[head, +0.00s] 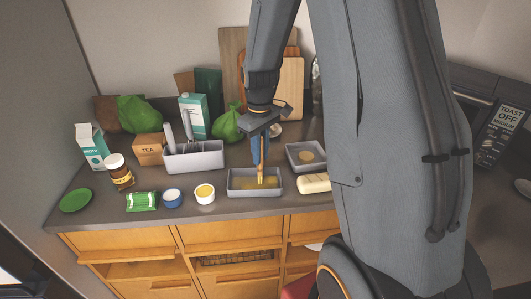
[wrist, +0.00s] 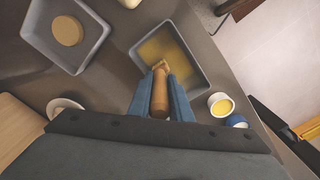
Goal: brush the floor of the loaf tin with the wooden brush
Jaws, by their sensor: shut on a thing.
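The loaf tin (head: 235,190) is a grey rectangular tin near the counter's front edge, with a yellowish layer over part of its floor. It also shows in the wrist view (wrist: 201,77). My gripper (head: 261,163) is above the tin, pointing down, and its blue fingers (wrist: 161,98) are shut on the handle of the wooden brush (wrist: 159,95). The brush (head: 261,175) points down into the tin, its head over the yellow floor. I cannot tell for certain whether the bristles touch the floor.
A second grey tin (head: 293,155) holding a round tan item stands right of the loaf tin. A cream loaf-like block (head: 314,183) lies close by on the right. A yellow-filled cup (head: 204,194) and a blue cup (head: 173,198) stand left. A grey utensil caddy (head: 193,158) is behind.

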